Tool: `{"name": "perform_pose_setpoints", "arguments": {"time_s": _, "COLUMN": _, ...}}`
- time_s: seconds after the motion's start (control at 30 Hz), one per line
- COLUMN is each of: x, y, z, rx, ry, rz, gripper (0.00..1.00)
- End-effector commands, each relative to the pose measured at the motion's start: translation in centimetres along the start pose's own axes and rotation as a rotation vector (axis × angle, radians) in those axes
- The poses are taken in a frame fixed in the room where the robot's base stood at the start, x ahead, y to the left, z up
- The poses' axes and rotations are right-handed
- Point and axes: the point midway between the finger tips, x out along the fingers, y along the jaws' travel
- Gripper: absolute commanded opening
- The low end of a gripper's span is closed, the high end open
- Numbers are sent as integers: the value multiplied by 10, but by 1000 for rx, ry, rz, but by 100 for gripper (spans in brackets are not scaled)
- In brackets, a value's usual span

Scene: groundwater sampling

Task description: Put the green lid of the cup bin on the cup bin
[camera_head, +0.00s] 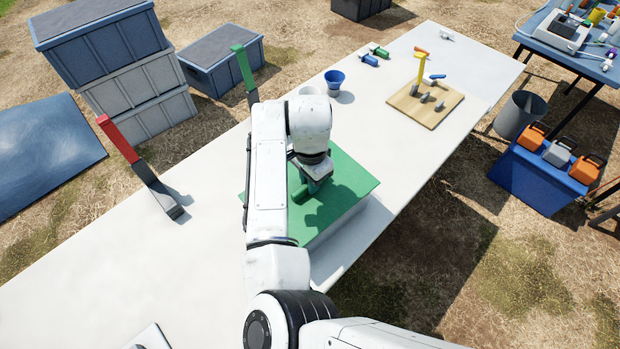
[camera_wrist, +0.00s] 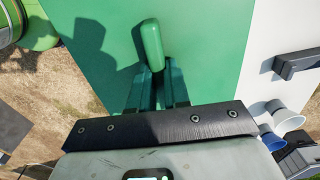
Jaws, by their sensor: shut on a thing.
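The green lid (camera_head: 345,185) is a flat square plate with a raised green handle. It lies level over the pale cup bin (camera_head: 338,228), whose near side shows below the lid's edge. I cannot tell whether the lid sits fully on the rim or just above it. My gripper (camera_head: 314,184) points down at the lid's middle and is shut on its handle. In the wrist view, the green handle (camera_wrist: 151,45) stands between my gripper's fingers (camera_wrist: 158,92), with the lid's surface (camera_wrist: 205,45) around it. My arm hides the lid's left part.
A red-handled tool (camera_head: 120,140) stands left on the white table (camera_head: 220,225), and a green-handled one (camera_head: 244,70) at the far edge. The table's right edge is close to the bin.

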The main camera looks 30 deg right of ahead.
Motion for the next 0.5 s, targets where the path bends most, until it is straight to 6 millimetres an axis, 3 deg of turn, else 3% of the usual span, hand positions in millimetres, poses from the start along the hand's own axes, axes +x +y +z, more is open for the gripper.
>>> {"name": "perform_pose_setpoints", "arguments": {"time_s": 0.5, "x": 10, "y": 0, "z": 0, "rx": 0, "ry": 0, "rz": -1, "gripper": 0}}
